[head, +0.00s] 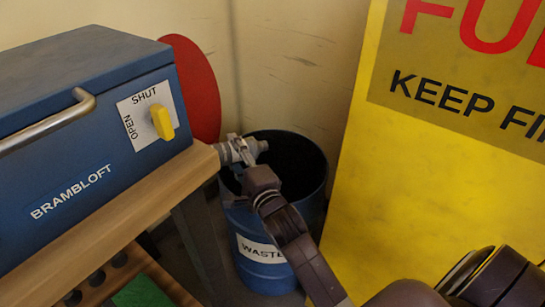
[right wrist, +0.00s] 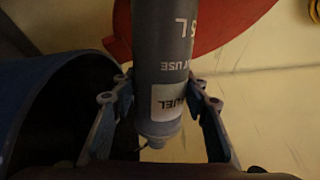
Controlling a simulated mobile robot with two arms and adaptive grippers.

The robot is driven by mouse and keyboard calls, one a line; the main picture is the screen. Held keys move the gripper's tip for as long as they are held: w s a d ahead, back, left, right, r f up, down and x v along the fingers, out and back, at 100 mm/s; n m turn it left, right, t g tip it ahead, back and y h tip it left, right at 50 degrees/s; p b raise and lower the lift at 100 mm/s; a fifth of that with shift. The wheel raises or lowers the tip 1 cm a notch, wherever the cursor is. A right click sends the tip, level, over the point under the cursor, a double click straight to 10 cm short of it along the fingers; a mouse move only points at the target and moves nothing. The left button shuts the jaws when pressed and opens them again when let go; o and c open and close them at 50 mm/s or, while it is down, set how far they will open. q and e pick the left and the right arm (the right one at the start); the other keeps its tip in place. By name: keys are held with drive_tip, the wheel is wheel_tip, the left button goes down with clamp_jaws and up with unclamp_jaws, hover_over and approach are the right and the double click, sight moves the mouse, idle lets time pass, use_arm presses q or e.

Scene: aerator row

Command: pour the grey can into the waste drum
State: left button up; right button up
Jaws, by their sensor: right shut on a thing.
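The grey can (head: 232,152) is tipped to about level at the near left rim of the waste drum, its narrow end pointing right over the mouth. In the right wrist view the can (right wrist: 165,50) shows upside-down lettering and a pale label. My right gripper (head: 240,150) is shut on the can, with one finger on each side. The blue waste drum (head: 265,275) stands on the floor with its top open and dark inside. Its wall shows at the left of the right wrist view (right wrist: 40,75). I cannot tell whether anything flows out. My left gripper is out of view.
A blue Brambloft box (head: 100,160) with a yellow knob (head: 162,122) sits on a wooden bench (head: 150,205), left of the drum. A red disc (head: 200,90) stands behind it. A large yellow panel (head: 400,180) closes off the drum's right side.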

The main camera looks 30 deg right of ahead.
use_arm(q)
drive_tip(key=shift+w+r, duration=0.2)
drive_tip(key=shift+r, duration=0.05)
use_arm(e)
drive_tip(key=shift+f, duration=0.1)
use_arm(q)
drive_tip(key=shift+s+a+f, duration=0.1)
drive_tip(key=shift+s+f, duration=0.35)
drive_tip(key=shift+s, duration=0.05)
use_arm(e)
drive_tip(key=shift+d+f+m, duration=0.25)
drive_tip(key=shift+d+m, duration=0.1)
drive_tip(key=shift+m, duration=0.05)
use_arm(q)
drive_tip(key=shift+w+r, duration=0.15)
use_arm(e)
drive_tip(key=shift+d+f, duration=0.1)
drive_tip(key=shift+f, duration=0.1)
idle(0.5)
